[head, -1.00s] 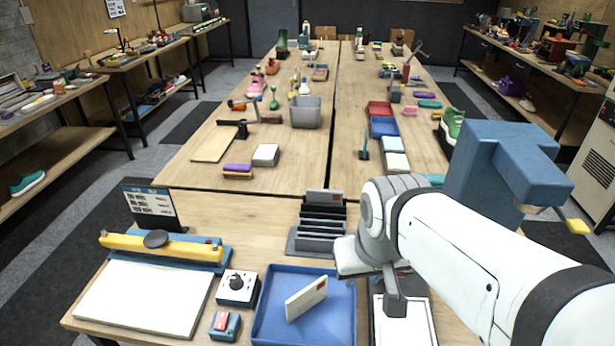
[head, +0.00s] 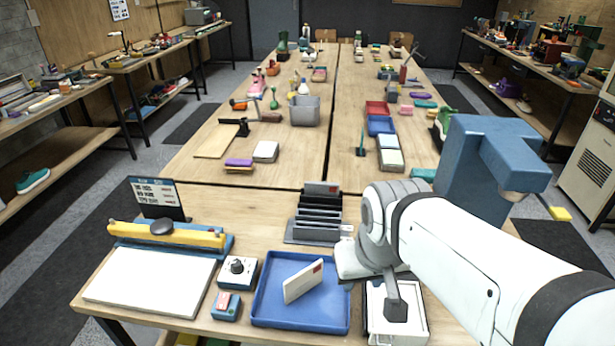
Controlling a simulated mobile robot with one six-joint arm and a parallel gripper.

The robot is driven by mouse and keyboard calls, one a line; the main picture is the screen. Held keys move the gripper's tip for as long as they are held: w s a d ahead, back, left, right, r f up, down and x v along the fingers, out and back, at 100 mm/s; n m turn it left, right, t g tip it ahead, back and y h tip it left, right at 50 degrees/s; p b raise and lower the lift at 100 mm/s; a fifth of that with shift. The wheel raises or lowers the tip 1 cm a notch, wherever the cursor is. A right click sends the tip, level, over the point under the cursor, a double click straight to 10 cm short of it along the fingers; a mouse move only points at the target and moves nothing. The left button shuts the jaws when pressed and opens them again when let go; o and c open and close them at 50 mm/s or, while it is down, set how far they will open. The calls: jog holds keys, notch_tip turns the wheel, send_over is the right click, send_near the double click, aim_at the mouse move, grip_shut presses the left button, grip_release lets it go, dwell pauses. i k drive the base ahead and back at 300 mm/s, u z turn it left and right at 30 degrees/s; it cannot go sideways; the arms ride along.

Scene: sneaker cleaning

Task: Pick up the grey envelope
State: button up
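A pale envelope with a red stamp mark (head: 303,281) stands tilted in the blue tray (head: 265,318) at the front of the near table. My gripper (head: 396,308) shows only as a dark part below my white wrist, right of the blue tray and over a white-rimmed tray (head: 421,332). Its fingers cannot be made out, and I see nothing held in it. It is apart from both envelopes.
A white pad with a yellow bar (head: 150,282), a dial box (head: 238,271) and a small blue-and-red device (head: 226,305) lie left of the blue tray. A sign (head: 157,196) stands behind them. A blue machine (head: 490,165) stands at right. Bare wood lies left of the rack.

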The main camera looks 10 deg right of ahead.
aim_at(310, 188)
jog(key=u, duration=0.15)
jog(key=k, duration=0.3)
jog(key=z, duration=1.95)
jog(key=k, duration=1.25)
jog(key=u, duration=1.2)
jog(key=i, duration=1.65)
jog(key=u, duration=0.1)
